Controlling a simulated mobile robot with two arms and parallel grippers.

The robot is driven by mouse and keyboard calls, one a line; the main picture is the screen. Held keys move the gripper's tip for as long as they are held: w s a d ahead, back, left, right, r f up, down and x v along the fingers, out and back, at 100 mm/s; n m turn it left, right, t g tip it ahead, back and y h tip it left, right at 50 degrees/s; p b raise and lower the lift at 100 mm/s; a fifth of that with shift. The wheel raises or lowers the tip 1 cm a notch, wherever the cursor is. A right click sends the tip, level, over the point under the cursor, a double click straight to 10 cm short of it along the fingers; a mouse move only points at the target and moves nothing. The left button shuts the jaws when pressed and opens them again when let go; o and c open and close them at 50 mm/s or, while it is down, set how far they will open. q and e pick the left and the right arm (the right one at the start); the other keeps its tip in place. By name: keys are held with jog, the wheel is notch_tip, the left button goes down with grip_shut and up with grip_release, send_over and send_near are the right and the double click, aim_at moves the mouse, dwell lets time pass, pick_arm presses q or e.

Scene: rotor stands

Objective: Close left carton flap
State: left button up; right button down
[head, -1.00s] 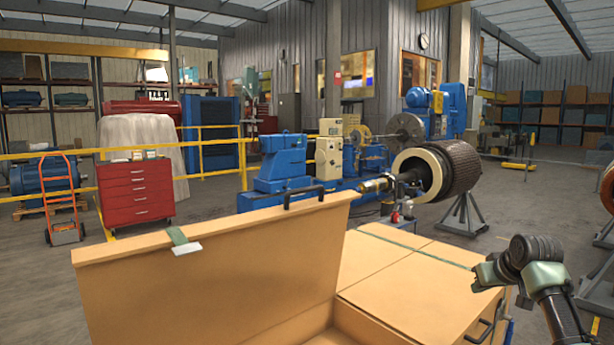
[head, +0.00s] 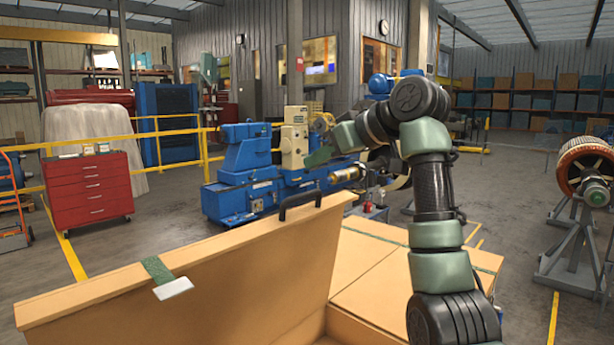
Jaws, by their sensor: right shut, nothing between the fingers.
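The carton's left flap (head: 190,300) stands raised and tilted, with a black handle (head: 300,204) on its top edge and a green strap with a white tag (head: 173,288) hanging over it. The carton's right flap (head: 380,285) lies flat, with a thin green band across it. My right arm rises in front of the right flap and bends left at the top. My right gripper (head: 318,157) is at its end, shut and empty, above and apart from the left flap's handle. The carton's opening shows only partly at the bottom. My left gripper is out of view.
A red drawer cabinet (head: 90,190) stands behind the carton at left, near yellow railings (head: 205,150). A blue machine (head: 245,170) stands in the middle behind. A rotor (head: 588,165) rests on a grey stand (head: 575,245) at right.

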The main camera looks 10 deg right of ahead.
aim_at(305, 195)
jog(key=p+x, duration=0.1)
jog(key=x, duration=0.1)
jog(key=p+x, duration=0.1)
jog(key=x, duration=0.1)
jog(key=p+x, duration=0.1)
jog(key=x, duration=0.2)
jog(key=shift+w+a+r, duration=0.1)
jog(key=shift+a+r, duration=0.15)
jog(key=shift+a, duration=0.05)
jog(key=shift+s+d+f, duration=0.55)
jog(key=shift+s+f, duration=0.15)
jog(key=shift+f, duration=0.1)
jog(key=shift+s+d+f+p, duration=0.4)
jog(key=shift+s+d+p, duration=0.15)
jog(key=shift+s, duration=0.1)
jog(key=shift+s+d+f, duration=0.15)
jog(key=shift+a+f, duration=0.1)
jog(key=shift+a, duration=0.1)
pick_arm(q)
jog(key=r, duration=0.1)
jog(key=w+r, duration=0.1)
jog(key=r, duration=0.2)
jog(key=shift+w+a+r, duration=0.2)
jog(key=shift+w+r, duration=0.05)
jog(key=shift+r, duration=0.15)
